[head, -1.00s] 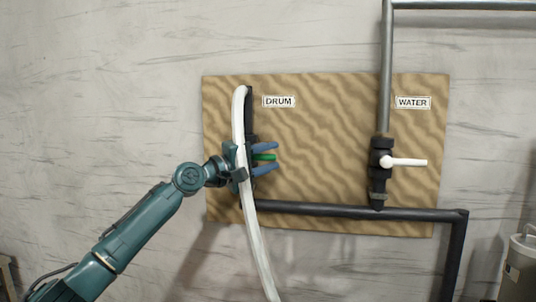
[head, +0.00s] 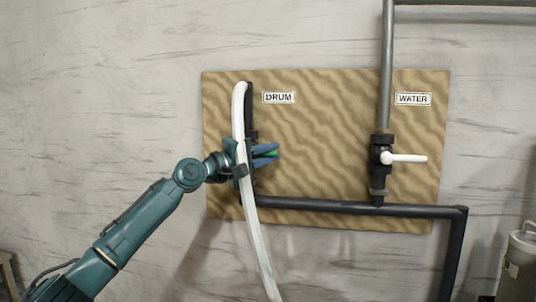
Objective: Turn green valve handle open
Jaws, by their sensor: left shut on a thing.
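The green valve handle (head: 272,154) sits on the valve under the DRUM label and points right, roughly level. Only its tip shows between the blue fingers of my left gripper (head: 272,154), which are shut on it. A white hose (head: 240,110) passes in front of the gripper and hides part of the wrist and the valve body. My right gripper is not in view.
The DRUM label (head: 279,97) and the WATER label (head: 413,99) are on the brown board (head: 330,130). A white valve handle (head: 408,159) points right on the water pipe (head: 386,70). A dark pipe (head: 340,208) runs along the bottom. A grey container (head: 520,265) stands at the lower right.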

